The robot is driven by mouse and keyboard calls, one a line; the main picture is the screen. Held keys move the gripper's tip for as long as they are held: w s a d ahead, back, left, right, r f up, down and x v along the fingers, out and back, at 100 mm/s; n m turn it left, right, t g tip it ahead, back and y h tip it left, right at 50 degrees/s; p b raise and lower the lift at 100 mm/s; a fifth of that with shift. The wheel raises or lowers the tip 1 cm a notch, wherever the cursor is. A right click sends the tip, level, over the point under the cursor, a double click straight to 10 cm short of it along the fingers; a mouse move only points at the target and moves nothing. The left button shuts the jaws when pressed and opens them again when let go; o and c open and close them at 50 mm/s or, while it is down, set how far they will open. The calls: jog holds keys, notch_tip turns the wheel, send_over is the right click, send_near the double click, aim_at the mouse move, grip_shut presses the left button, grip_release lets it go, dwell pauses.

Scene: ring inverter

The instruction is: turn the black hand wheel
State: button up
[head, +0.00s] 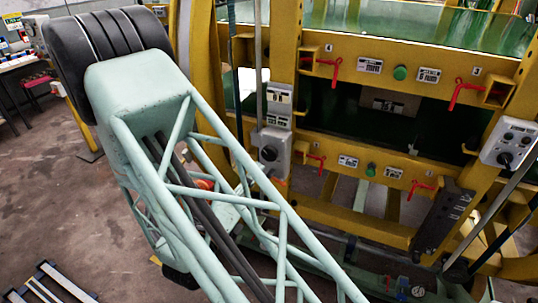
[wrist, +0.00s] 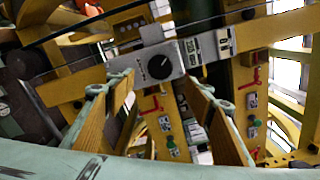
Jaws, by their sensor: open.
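The knob appears between the fingertips, farther off and apparently untouched. My gripper does not show in the head view, where my pale green lattice arm fills the left and centre.
The yellow frame (head: 350,45) carries red levers (head: 331,68), green buttons (head: 400,73) and white labels. Another grey box (head: 508,143) with black knobs is at the right. A dark diagonal bar (wrist: 100,30) crosses the wrist view. Open floor (head: 45,180) lies at the left.

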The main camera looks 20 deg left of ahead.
aim_at(268, 156)
jog(key=shift+w, duration=0.15)
dwell(0.3)
jog(key=shift+w+d+b, duration=0.25)
jog(key=shift+w, duration=2)
jog(key=shift+w+d+b, duration=0.25)
jog(key=shift+w, duration=1.95)
jog(key=shift+w+d+b, duration=0.25)
jog(key=shift+w, duration=2)
jog(key=c, duration=0.9)
jog(key=shift+m, duration=0.3)
jog(key=m+b, duration=0.3)
jog(key=m, duration=0.3)
jog(key=shift+f, duration=0.15)
jog(key=shift+m+b, duration=1.75)
jog(key=shift+m, duration=0.55)
